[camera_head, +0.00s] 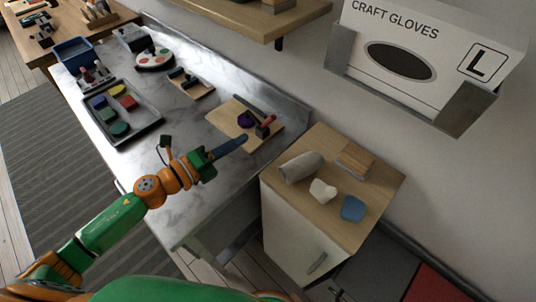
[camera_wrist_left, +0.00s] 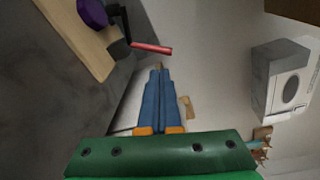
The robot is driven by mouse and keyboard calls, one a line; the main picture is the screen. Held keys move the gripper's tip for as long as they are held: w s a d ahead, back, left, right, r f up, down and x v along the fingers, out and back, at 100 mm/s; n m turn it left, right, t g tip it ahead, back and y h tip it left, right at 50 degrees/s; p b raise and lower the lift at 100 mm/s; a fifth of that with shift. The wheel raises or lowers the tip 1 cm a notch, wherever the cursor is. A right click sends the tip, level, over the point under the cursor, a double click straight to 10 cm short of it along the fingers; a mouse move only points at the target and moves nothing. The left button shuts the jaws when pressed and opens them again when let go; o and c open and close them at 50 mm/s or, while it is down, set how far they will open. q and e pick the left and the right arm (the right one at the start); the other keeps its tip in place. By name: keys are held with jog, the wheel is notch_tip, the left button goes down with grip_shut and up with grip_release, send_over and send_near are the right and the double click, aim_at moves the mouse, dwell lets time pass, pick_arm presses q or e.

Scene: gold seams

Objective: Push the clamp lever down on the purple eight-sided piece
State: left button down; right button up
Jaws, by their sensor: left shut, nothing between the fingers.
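The purple eight-sided piece (camera_head: 245,119) sits on a light wooden board (camera_head: 228,113) on the marble counter. It also shows at the top edge of the left wrist view (camera_wrist_left: 92,12), partly cut off. The clamp beside it has a red-handled lever (camera_head: 265,126); in the left wrist view the red lever (camera_wrist_left: 152,48) sticks out past the board's edge. My left gripper (camera_head: 243,138) has blue fingers that are shut and empty. In the head view it appears just in front of the board, near the lever. In the left wrist view the fingertips (camera_wrist_left: 160,68) appear just below the lever, apart from it.
A dark tray (camera_head: 122,113) with several coloured pieces lies left on the counter. Another clamp board (camera_head: 190,86) and a round palette (camera_head: 154,59) stand behind. A wooden-topped cabinet (camera_head: 335,215) with a grey roll and small pieces stands right. A glove box (camera_head: 425,50) hangs on the wall.

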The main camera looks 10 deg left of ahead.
pick_arm(q)
jog(key=m, duration=0.1)
jog(key=s+f+m, duration=0.1)
jog(key=shift+d+m+h+b, duration=0.1)
jog(key=shift+m+h+b, duration=0.2)
jog(key=shift+b, duration=0.1)
jog(key=p+x, duration=0.2)
jog(key=x, duration=0.8)
jog(key=shift+s+d+r+m+p, duration=0.25)
jog(key=shift+r+m+p, duration=0.15)
jog(key=shift+r, duration=0.2)
pick_arm(e)
jog(key=shift+f, duration=0.25)
pick_arm(q)
jog(key=a+r+n, duration=0.1)
jog(key=n, duration=0.1)
jog(key=w+n, duration=0.1)
jog(key=n, duration=0.1)
jog(key=shift+w+a+r+h, duration=0.15)
jog(key=shift+a+r+h, duration=0.2)
jog(key=shift+h, duration=0.05)
pick_arm(e)
jog(key=shift+r, duration=0.15)
pick_arm(q)
jog(key=shift+a, duration=0.1)
pick_arm(e)
jog(key=shift+s, duration=0.1)
